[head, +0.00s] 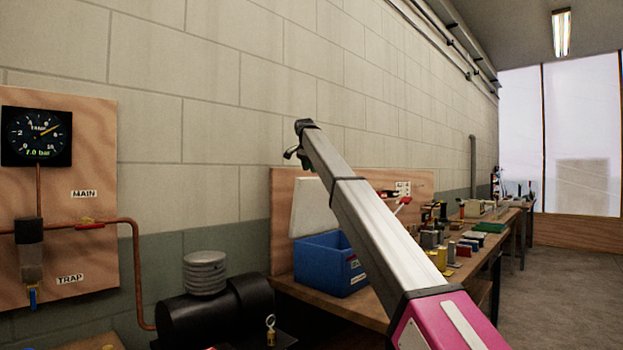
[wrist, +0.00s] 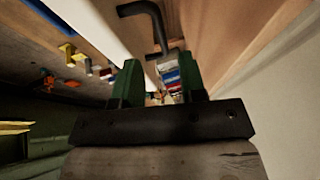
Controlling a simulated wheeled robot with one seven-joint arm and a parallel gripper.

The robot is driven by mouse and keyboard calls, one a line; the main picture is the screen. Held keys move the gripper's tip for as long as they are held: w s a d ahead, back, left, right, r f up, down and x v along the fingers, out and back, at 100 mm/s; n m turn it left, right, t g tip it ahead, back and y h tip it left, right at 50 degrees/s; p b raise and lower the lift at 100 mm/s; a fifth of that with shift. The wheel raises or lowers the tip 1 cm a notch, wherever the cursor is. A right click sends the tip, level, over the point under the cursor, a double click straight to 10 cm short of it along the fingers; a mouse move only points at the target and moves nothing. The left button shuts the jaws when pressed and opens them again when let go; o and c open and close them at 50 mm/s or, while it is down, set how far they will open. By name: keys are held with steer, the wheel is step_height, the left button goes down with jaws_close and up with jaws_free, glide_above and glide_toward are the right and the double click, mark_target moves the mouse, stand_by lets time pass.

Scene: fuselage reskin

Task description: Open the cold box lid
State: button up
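The cold box (head: 328,265) is a blue open-topped bin on the bench in the head view. Its white lid (head: 312,208) stands steeply raised at the back of the box, partly hidden by my arm. In the wrist view, my gripper (wrist: 160,75) has two green fingers held apart with a clear gap. A dark bent bar (wrist: 150,20), which looks like a handle, lies just beyond the fingertips; I cannot tell whether they touch it. A white band, probably the lid edge (wrist: 95,25), runs beside it.
The wooden bench (head: 375,310) carries several small coloured parts (head: 450,250) to the right of the box. The block wall is close behind. Open floor (head: 560,290) lies at the right.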

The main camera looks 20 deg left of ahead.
steer(key=shift+v, duration=1.95)
steer(key=shift+d, duration=0.1)
steer(key=c, duration=0.4)
steer(key=s+d+f+y, duration=0.1)
steer(key=s+d, duration=0.1)
steer(key=d, duration=0.2)
steer(key=s+d+f+n+t+y, duration=0.1)
steer(key=d, duration=0.3)
steer(key=s+d+f+y, duration=0.1)
steer(key=s+d, duration=0.1)
steer(key=d, duration=0.3)
steer(key=shift+s+f+n+t, duration=0.25)
steer(key=shift+s+n+t, duration=0.15)
jaws_close()
glide_toward(325, 193)
steer(key=d+f, duration=0.3)
steer(key=f, duration=0.1)
steer(key=shift+y, duration=0.3)
steer(key=shift+w+a+r, duration=0.1)
steer(key=shift+w+a, duration=0.25)
steer(key=shift+a, duration=0.3)
steer(key=shift+w+a+r, duration=0.1)
steer(key=shift+w+a, duration=0.25)
steer(key=shift+a, duration=0.3)
steer(key=shift+w+a+r, duration=0.1)
steer(key=shift+w+a, duration=0.25)
steer(key=shift+a, duration=0.3)
